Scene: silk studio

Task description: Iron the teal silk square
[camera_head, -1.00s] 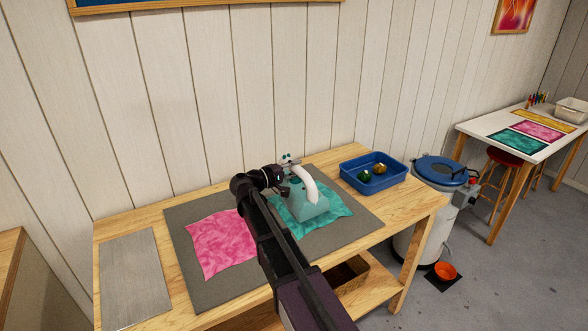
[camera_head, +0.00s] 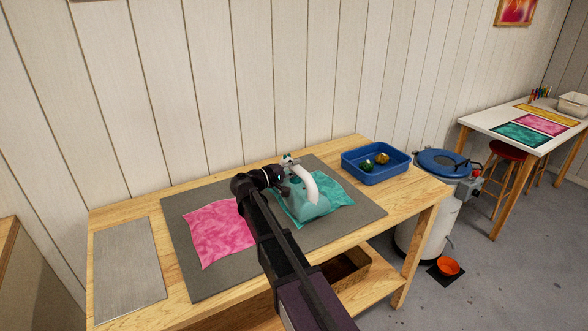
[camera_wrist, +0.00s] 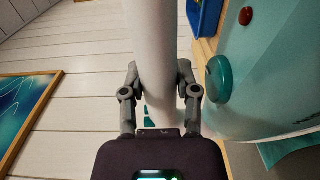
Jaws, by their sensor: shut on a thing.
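The teal silk square (camera_head: 338,192) lies on the grey mat (camera_head: 352,214), partly hidden by the iron and my arm. The teal iron (camera_head: 309,205) with a white curved handle stands on the silk, seemingly upright with its base down. My gripper (camera_head: 285,180) is at the iron's handle. In the wrist view my gripper (camera_wrist: 160,85) has its fingers on both sides of the white handle (camera_wrist: 154,45), shut on it. The iron's teal dial (camera_wrist: 219,79) and body show at the right there.
A pink silk square (camera_head: 215,232) lies left on the mat. A metal plate (camera_head: 128,270) is on the bench (camera_head: 185,304) at far left. A blue tray (camera_head: 376,163) with green and gold balls stands right. A blue-lidded drum (camera_head: 440,162) is beyond the bench.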

